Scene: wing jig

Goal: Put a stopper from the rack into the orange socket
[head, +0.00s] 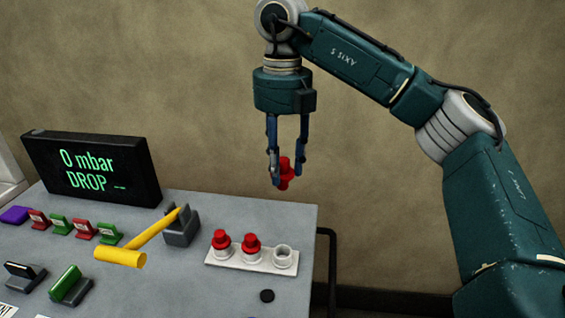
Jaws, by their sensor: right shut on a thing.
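My right gripper (281,178) points down above the right part of the table's back edge. It is shut on a red stopper (285,171), held in the air between its fingertips. The white rack (226,257) stands on the table below and to the left of it. Two red stoppers stand upright in the rack, one at the left (221,240) and one in the middle (251,243). The right-hand holder (282,252) of the rack is empty. I see no orange socket in this view. My left gripper is not in view.
A black display (95,168) reading "0 mbar DROP" stands at the table's back left. A yellow hammer-like tool (122,257) rests on a grey holder (181,232). Several red and green clips and a purple block (14,215) lie left. A black disc (267,296) lies before the rack.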

